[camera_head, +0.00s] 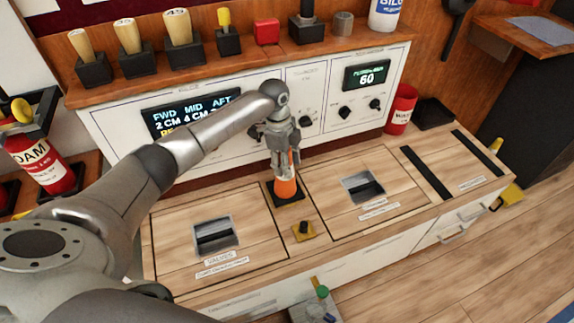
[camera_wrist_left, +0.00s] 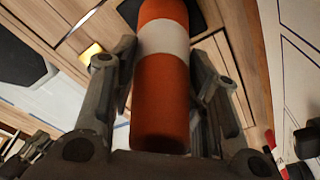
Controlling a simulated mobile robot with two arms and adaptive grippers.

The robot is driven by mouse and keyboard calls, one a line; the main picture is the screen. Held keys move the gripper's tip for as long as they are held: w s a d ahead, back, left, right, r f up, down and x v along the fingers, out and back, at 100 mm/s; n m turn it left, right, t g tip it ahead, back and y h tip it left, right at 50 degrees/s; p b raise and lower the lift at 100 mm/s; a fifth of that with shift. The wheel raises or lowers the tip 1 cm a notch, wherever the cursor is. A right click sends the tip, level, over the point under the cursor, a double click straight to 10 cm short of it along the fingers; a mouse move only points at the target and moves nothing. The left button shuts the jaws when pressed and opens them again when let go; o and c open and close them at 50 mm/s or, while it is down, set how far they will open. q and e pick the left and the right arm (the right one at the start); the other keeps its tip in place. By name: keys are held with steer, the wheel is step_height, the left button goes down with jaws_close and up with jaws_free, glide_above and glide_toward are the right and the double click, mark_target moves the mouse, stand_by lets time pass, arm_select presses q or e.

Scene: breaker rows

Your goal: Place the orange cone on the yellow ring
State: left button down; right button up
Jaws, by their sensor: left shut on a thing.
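The orange cone (camera_head: 287,188) has a white band and a dark square base. It stands upright, on or just above the wooden counter between the two hatch panels; I cannot tell if the base touches. My left gripper (camera_head: 284,168) comes down from above and is shut on its upper part. In the left wrist view the cone (camera_wrist_left: 162,90) lies between the two fingers. I cannot clearly make out a yellow ring. A small yellow plate (camera_head: 304,236) with a black knob is on the counter just in front of the cone. My right gripper is not in view.
The white control panel (camera_head: 325,105) with displays and knobs rises behind the cone. A shelf above holds wooden-handled items (camera_head: 130,38) in black blocks. A red cup (camera_head: 401,105) stands at the back right. Recessed handles (camera_head: 215,234) sit in the hatches.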

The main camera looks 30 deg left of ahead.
arm_select(q)
steer(key=shift+f, duration=0.2)
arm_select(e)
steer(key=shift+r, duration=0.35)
arm_select(q)
steer(key=c, duration=0.8)
jaws_free()
steer(key=shift+f, duration=0.1)
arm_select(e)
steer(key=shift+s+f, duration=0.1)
arm_select(q)
steer(key=r+p, duration=0.1)
steer(key=r, duration=0.3)
steer(key=a+r, duration=0.1)
steer(key=r, duration=0.3)
steer(key=r+p, duration=0.1)
steer(key=r, duration=0.3)
steer(key=shift+a+p, duration=0.3)
steer(key=shift+a, duration=0.05)
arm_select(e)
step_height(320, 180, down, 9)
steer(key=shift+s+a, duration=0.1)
